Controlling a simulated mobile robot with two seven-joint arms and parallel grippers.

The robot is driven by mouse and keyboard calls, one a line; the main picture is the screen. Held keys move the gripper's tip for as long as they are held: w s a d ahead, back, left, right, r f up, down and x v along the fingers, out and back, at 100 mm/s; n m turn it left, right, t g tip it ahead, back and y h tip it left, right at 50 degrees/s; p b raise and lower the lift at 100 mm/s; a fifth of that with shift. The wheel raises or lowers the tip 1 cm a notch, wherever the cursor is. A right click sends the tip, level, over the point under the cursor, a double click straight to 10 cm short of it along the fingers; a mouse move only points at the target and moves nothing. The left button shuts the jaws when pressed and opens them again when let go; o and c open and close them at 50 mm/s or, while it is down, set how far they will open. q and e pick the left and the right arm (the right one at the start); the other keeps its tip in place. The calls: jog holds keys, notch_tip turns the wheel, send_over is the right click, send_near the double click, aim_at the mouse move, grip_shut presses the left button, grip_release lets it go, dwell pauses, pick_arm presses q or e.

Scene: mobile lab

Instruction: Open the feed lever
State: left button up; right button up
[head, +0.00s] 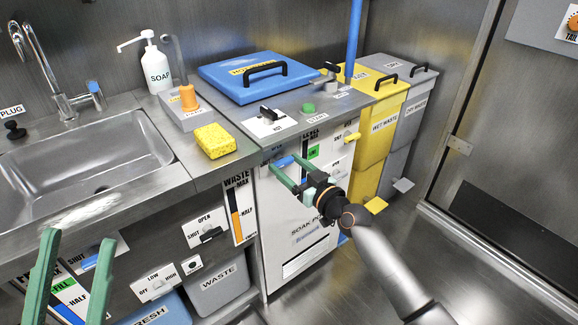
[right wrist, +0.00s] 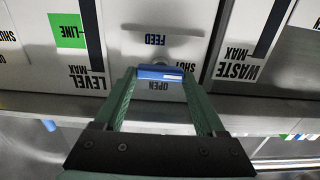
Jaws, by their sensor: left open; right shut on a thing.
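The feed lever has a blue handle (right wrist: 160,73) on a white panel marked FEED, SHUT and OPEN. These labels appear upside down in the right wrist view. The handle also shows in the head view (head: 284,161), on the front of the soak unit. My right gripper (head: 285,164) has its two green fingers at the handle's two ends and is shut on it. The fingers hide those ends, and I cannot tell the lever's exact setting. My left gripper (head: 79,240) is open and empty at the lower left, far from the lever.
A sink (head: 90,160) is at the left. A yellow sponge (head: 215,140) and a soap bottle (head: 156,68) stand on the counter. Grey waste (head: 218,288) and blue fresh (head: 160,310) containers sit below. Yellow (head: 372,135) and grey bins stand right. Floor at right is clear.

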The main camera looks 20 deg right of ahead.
pick_arm(q)
jog(key=shift+r, duration=0.2)
pick_arm(e)
jog(key=shift+m, duration=1.9)
jog(key=o, duration=1.3)
pick_arm(q)
jog(key=shift+w+a+f+n+y+p, duration=0.15)
jog(key=shift+w+f+n+y+p, duration=0.15)
jog(key=shift+w+n+y+p, duration=0.4)
jog(key=shift+w+a+f+n+y+p, duration=0.1)
jog(key=shift+w+f+n+y+p, duration=0.3)
jog(key=shift+y, duration=0.4)
pick_arm(e)
jog(key=shift+v, duration=6.3)
pick_arm(q)
jog(key=shift+r, duration=0.1)
